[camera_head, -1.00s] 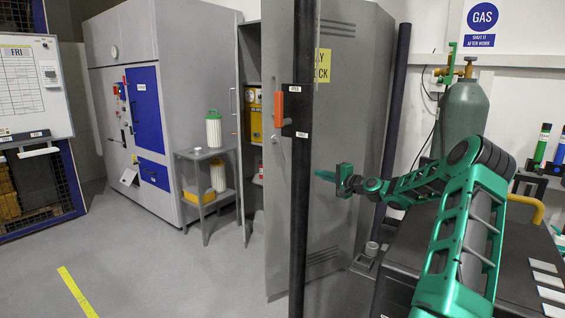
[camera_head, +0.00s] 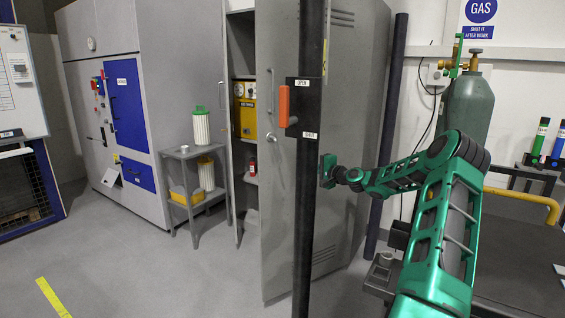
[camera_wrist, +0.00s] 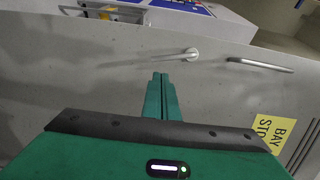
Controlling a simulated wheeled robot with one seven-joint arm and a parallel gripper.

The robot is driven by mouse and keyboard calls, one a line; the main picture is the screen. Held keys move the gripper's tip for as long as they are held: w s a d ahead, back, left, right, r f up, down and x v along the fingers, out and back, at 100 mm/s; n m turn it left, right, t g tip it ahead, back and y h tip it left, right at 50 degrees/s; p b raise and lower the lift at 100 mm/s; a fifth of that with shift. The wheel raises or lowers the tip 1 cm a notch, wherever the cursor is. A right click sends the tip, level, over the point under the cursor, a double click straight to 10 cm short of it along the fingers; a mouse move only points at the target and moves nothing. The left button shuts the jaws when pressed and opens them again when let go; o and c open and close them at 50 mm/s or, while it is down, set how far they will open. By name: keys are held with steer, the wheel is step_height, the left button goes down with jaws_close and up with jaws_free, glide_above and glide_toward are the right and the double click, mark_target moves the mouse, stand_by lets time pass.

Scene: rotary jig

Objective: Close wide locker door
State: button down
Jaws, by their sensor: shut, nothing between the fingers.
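The wide locker's grey door (camera_head: 345,110) stands open in the head view, and the locker's shelves (camera_head: 244,150) show to its left. I cannot tell whether the fingertips touch the door.
A black post (camera_head: 309,215) with an orange lever (camera_head: 284,106) stands in front of the door. A small grey side table (camera_head: 196,190) with white canisters is left of the locker. A green gas cylinder (camera_head: 467,112) is at the right.

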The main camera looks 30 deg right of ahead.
mark_target(280, 157)
steer(key=w, duration=0.4)
steer(key=w+a, duration=0.1)
steer(key=w, duration=0.3)
steer(key=w+a, duration=0.1)
steer(key=w, duration=0.3)
steer(key=shift+w+f, duration=0.2)
steer(key=shift+f, duration=0.15)
steer(key=shift+w+d, duration=0.1)
steer(key=shift+d, duration=0.05)
